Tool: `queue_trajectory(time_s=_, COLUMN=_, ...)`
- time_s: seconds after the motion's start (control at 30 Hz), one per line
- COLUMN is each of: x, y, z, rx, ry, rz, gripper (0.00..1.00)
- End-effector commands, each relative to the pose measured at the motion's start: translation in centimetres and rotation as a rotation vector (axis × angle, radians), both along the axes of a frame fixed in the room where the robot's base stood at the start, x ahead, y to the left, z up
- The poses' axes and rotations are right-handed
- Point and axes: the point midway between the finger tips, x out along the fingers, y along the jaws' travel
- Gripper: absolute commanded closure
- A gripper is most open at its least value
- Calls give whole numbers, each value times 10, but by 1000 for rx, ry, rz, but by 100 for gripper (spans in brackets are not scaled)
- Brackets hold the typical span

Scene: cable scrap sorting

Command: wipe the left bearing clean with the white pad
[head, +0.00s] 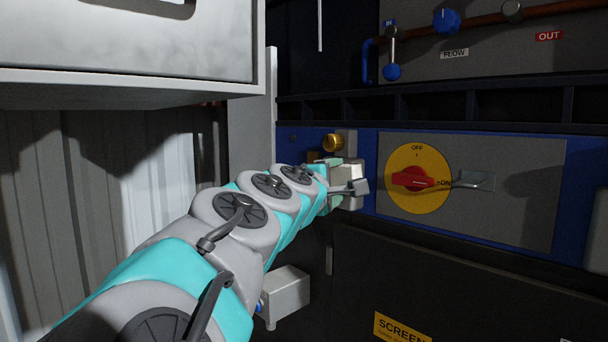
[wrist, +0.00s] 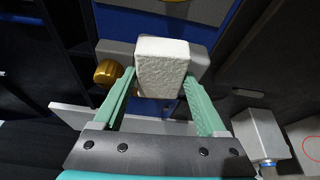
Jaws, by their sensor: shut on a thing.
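My gripper (wrist: 160,78) has green fingers shut on the white pad (wrist: 162,60), a pale rough block held between the fingertips. In the head view my gripper (head: 330,174) is at the blue machine front, with the pad (head: 346,172) partly showing. Right behind the pad is a grey housing (wrist: 199,62) with a round brass part (wrist: 107,72) at its left; this appears to be the bearing. The brass part (head: 333,142) shows just above my gripper in the head view. I cannot tell whether the pad touches the housing, whose face is mostly hidden by the pad.
A red switch (head: 414,179) on a yellow disc sits right of my gripper. A grey box (head: 286,292) with a blue fitting is below; it also shows in the wrist view (wrist: 258,134). A pale cabinet (head: 130,85) overhangs at upper left. Pipes and blue valves (head: 446,21) are upper right.

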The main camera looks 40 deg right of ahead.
Motion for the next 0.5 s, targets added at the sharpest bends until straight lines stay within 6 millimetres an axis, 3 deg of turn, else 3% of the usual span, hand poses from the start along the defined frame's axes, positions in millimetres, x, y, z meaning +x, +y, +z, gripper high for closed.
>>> queue_trajectory(time_s=0.03, x=-9, y=10, z=13, rx=0, ry=-33, rz=13, gripper=86)
queue_trajectory(time_s=0.2, x=-10, y=14, z=16, rx=0, ry=-42, rz=16, gripper=87)
queue_trajectory(time_s=0.5, x=10, y=17, z=16, rx=-1, ry=-43, rz=20, gripper=87)
